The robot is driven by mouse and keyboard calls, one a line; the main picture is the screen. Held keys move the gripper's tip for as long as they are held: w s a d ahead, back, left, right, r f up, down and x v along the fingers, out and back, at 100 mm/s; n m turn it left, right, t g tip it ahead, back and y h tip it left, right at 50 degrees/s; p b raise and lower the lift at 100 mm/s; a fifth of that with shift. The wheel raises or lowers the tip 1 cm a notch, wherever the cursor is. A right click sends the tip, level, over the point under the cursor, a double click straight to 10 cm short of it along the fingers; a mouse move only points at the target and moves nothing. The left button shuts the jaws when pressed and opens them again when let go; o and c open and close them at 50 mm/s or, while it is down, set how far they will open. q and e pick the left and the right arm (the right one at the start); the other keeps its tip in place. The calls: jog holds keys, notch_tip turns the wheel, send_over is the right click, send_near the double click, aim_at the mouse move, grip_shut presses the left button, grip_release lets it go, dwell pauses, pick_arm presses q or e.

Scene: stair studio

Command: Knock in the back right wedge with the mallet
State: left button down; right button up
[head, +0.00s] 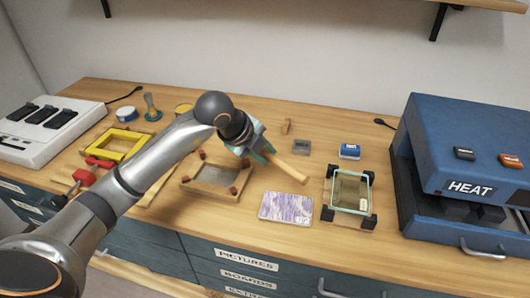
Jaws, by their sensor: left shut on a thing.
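My left gripper (257,149) is shut on a pale wooden handle (287,169), which I take for the mallet's. The handle slants down to the right above the bench; no mallet head can be made out. Just left of and below the gripper lies a wooden frame (190,189) with a grey panel and small reddish-brown pieces at its corners, possibly the wedges. The back right corner is close under the gripper and partly hidden by it, so I cannot tell how its wedge sits. My right gripper is not in view.
A glass-topped frame with black corners (325,213) and a purple patterned card (286,207) lie to the right. A blue HEAT press (440,150) stands at far right. A yellow frame (140,151) and red clamp (84,176) are at left. A small wooden piece (286,126) lies behind.

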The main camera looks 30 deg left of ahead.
pick_arm(q)
jog(key=shift+r, duration=0.1)
notch_tip(320, 180, down, 6)
jog(key=b, duration=0.5)
jog(key=shift+r, duration=0.25)
jog(key=shift+f, duration=0.1)
jog(key=shift+p, duration=0.3)
notch_tip(320, 180, up, 6)
jog(key=p, duration=0.4)
jog(key=shift+r, duration=0.2)
jog(key=shift+f, duration=0.1)
